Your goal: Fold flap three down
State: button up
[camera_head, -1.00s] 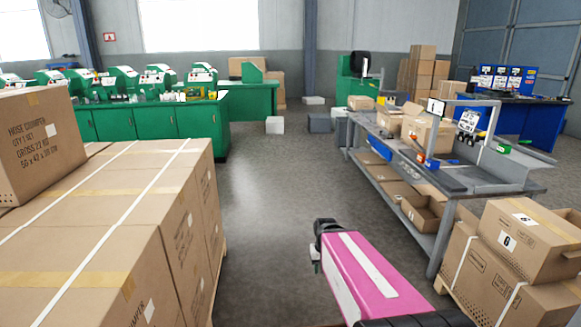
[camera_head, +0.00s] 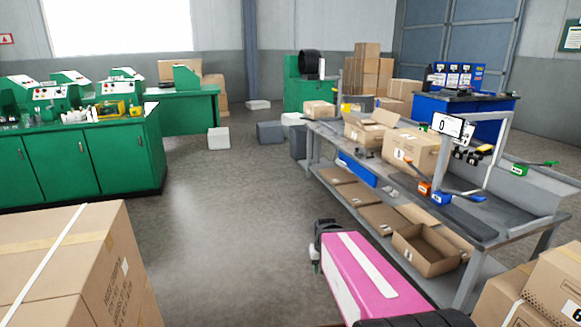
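An open cardboard box (camera_head: 366,134) stands on the grey workbench (camera_head: 452,196), right of centre, with at least one flap (camera_head: 387,118) sticking up. I cannot tell which flap is number three. A closed-looking box (camera_head: 412,150) stands beside it, nearer to me. My pink and white arm reaches in from the bottom. My gripper (camera_head: 318,250) is dark, low in the picture, over the floor and well short of the bench. Its fingers are too small and turned away to tell open from shut.
Stacked cartons (camera_head: 75,262) stand at the lower left, and more cartons (camera_head: 556,285) at the lower right. Green cabinets (camera_head: 85,160) line the left. The floor (camera_head: 225,240) between is clear. A display (camera_head: 452,128) on a frame stands over the bench.

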aim_at(350, 118)
jog(key=i+z, duration=0.3)
jog(key=i, duration=0.45)
jog(key=i+j+z, duration=0.25)
jog(key=i, duration=0.5)
jog(key=i+l, duration=0.05)
